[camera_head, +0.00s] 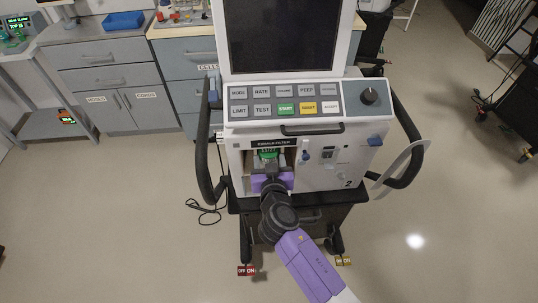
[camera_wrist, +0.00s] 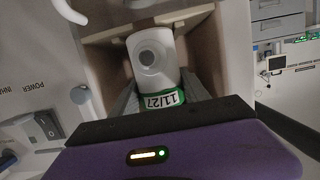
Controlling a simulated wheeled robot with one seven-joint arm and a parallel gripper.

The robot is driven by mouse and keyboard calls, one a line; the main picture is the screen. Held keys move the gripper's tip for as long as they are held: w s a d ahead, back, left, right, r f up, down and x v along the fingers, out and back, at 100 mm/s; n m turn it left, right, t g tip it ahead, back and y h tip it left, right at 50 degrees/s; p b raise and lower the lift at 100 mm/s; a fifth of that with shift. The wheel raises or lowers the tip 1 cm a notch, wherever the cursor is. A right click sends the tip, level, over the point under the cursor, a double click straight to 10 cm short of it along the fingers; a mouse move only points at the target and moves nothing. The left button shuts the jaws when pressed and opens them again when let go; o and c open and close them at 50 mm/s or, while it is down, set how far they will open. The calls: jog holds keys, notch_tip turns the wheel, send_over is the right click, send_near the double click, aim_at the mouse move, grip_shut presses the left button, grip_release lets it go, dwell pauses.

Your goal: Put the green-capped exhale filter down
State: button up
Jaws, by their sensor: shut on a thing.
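The exhale filter has a white body (camera_wrist: 152,58) and a green cap band labelled "11/27" in the wrist view. Its green part (camera_head: 268,153) shows in the head view at the mouth of the bay marked "EXHALE FILTER". My gripper (camera_head: 271,172) reaches up to this bay from the front. In the wrist view my grey fingers lie on both sides of the green band, shut on the filter. The filter's far end lies inside the beige-walled bay (camera_wrist: 208,45). Whether it touches the bay's back or floor cannot be told.
The ventilator (camera_head: 330,160) has a button panel (camera_head: 285,104) and side handles, and carries the number 2. A power switch (camera_wrist: 45,126) sits left of the bay in the wrist view. A blue tray (camera_head: 123,20) rests on the counter behind. The floor around is mostly clear.

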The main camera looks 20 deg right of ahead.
jog(key=shift+d+f, duration=0.1)
jog(key=shift+f, duration=0.15)
jog(key=o, duration=1.4)
jog(key=shift+c, duration=0.2)
jog(key=b+v, duration=0.1)
jog(key=v, duration=1.1)
jog(key=shift+r, duration=0.15)
